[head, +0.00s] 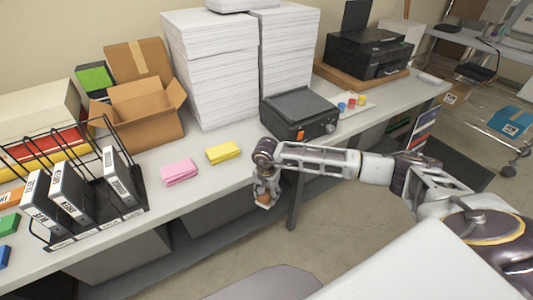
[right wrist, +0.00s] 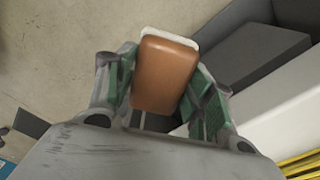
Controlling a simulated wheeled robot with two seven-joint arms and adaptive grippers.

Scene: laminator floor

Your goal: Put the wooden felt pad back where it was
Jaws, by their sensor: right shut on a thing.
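The wooden felt pad (right wrist: 163,72) is an orange-brown block with a white felt edge. In the right wrist view it sits between the green-padded fingers of my right gripper (right wrist: 165,88), which is shut on it. In the head view my right gripper (head: 266,192) hangs just off the front edge of the table (head: 218,182), and the pad (head: 265,199) shows as a small orange patch, mostly hidden by the fingers. My left gripper is not in either view.
On the table stand a pink pad (head: 179,172), a yellow pad (head: 223,152), a black laminator (head: 300,114), a wire rack with binders (head: 90,200), a cardboard box (head: 140,112) and tall paper stacks (head: 212,70). Bare tabletop lies around the pink and yellow pads.

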